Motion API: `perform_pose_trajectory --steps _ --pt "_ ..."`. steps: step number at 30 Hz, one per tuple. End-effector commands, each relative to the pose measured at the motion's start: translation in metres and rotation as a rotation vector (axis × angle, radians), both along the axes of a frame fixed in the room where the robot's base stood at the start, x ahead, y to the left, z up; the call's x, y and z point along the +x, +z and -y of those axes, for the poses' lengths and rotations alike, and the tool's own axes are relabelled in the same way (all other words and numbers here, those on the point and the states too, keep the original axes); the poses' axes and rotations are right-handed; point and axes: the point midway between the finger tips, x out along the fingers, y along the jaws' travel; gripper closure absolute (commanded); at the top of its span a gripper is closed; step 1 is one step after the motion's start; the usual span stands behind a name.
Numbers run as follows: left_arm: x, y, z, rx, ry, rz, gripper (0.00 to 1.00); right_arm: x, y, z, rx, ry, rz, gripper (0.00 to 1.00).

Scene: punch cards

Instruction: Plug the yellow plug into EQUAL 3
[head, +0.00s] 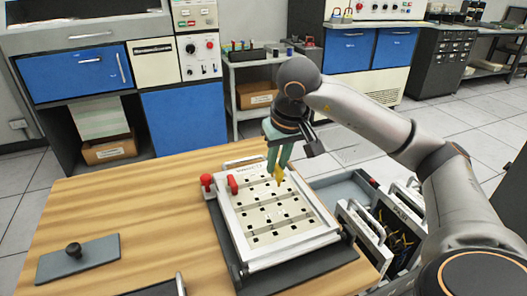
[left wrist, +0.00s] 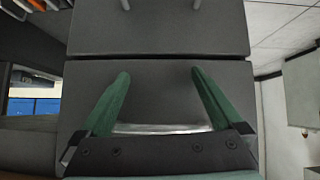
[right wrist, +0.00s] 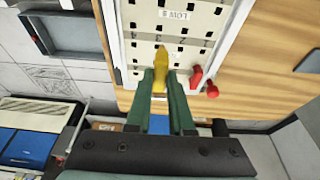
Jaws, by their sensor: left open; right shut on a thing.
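The yellow plug (head: 279,176) is held in my right gripper (head: 277,150) over the far right part of the white plugboard panel (head: 289,243). In the right wrist view the green fingers (right wrist: 160,74) are shut on the yellow plug (right wrist: 161,56), whose tip reaches over the panel's holes. I cannot tell whether it touches the panel. A red plug (head: 233,184) stands at the panel's far left. The printed labels are too small to read surely, so EQUAL 3 is not identified. My left gripper (left wrist: 158,76) is open and empty, and is not clear in the head view.
The panel sits on a dark base on the wooden table (head: 120,205). A red knob (head: 207,181) is at its left corner. A grey plate with a black knob (head: 75,258) lies at front left.

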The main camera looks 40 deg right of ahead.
Motion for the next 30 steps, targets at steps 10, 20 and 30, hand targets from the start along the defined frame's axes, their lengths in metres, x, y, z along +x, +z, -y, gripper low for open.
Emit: perform_pose_trajectory --steps 10,20,30 --pt "-0.013 -0.024 -0.001 0.004 -0.001 -0.031 0.00 0.000 -0.017 0.006 -0.002 -0.010 -0.001 1.00" --pt "-0.010 -0.043 -0.006 0.011 0.002 -0.015 0.00 0.000 -0.048 0.006 -0.001 -0.009 0.000 1.00" --pt "-0.013 -0.044 -0.011 0.021 0.005 -0.013 0.00 0.000 -0.051 0.006 -0.002 -0.009 0.001 1.00"
